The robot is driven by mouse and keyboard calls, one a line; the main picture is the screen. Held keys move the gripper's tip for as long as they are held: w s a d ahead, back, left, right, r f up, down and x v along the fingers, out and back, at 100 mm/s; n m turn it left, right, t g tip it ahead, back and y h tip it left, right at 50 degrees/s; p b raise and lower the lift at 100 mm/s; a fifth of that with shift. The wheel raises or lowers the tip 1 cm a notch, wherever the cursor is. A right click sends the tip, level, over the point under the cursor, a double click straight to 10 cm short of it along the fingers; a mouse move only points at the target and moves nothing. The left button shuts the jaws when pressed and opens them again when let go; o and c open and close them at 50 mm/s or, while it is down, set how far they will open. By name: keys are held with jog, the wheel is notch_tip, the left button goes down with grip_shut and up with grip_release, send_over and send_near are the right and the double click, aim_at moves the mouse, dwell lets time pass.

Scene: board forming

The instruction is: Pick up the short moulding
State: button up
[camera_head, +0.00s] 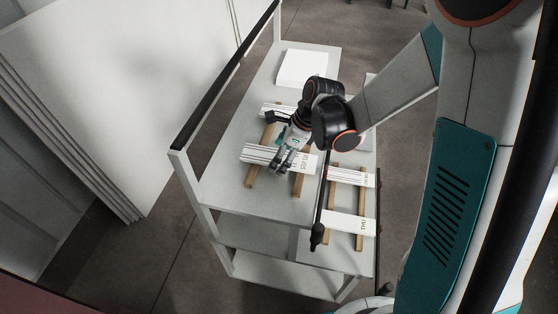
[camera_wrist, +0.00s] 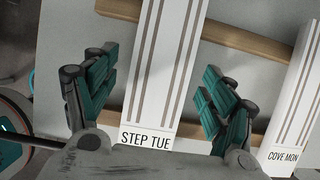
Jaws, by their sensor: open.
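A white grooved moulding (camera_wrist: 157,70) marked STEP TUE lies between the spread fingers of my gripper (camera_wrist: 158,78) in the wrist view. The fingers stand apart from its sides, and nothing is held. In the head view my gripper (camera_head: 283,162) is over a white moulding (camera_head: 256,153) lying across two wooden strips. Another moulding (camera_wrist: 300,105), marked COVE MON, is to the right in the wrist view. More mouldings lie on the cart, one farther back (camera_head: 271,107) and others on the right (camera_head: 345,177), including one marked THU (camera_head: 345,222). I cannot tell which is the short one.
The mouldings rest on wooden strips (camera_head: 250,180) on a grey cart top (camera_head: 222,180). A black-topped rail (camera_head: 228,75) runs along its left side. A white block (camera_head: 302,67) sits at the back. Large white panels (camera_head: 110,90) lean at the left. A dark rod (camera_head: 318,215) crosses the cart.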

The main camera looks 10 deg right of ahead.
jog(key=c, duration=1.5)
jog(key=shift+r, duration=0.15)
notch_tip(320, 180, up, 20)
jog(key=p, duration=0.5)
